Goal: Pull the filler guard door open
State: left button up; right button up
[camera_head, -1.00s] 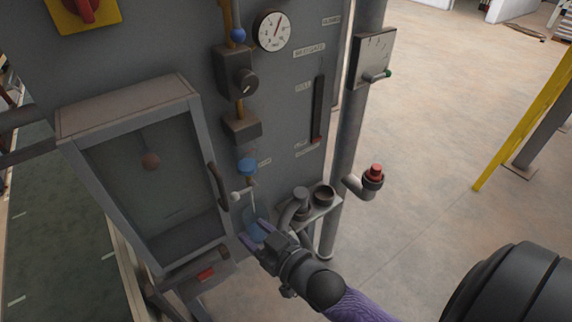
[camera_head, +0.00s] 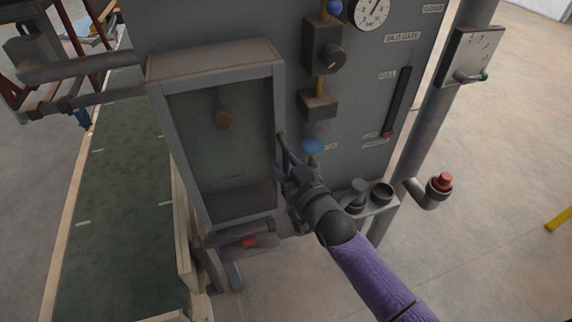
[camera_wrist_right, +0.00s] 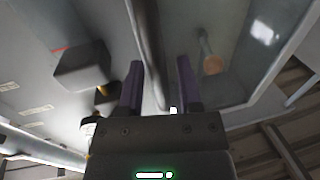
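The filler guard door (camera_head: 222,150) is a grey-framed clear panel on the front of the grey machine. It looks shut, with no gap showing at its edge. Its dark upright handle (camera_head: 281,148) is on the right side of the frame. My right gripper (camera_head: 287,165) is at the handle's lower part, partly hiding it. In the right wrist view my right gripper (camera_wrist_right: 160,68) has its two purple-padded fingers apart, with the dark handle bar (camera_wrist_right: 147,45) running between them. I cannot tell whether either finger touches it. My left gripper is not in view.
A blue knob (camera_head: 313,146) and dark valve boxes (camera_head: 322,45) are right of the door. A green conveyor (camera_head: 120,210) runs along the left.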

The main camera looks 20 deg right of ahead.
grip_shut()
dwell(0.4)
dwell(0.8)
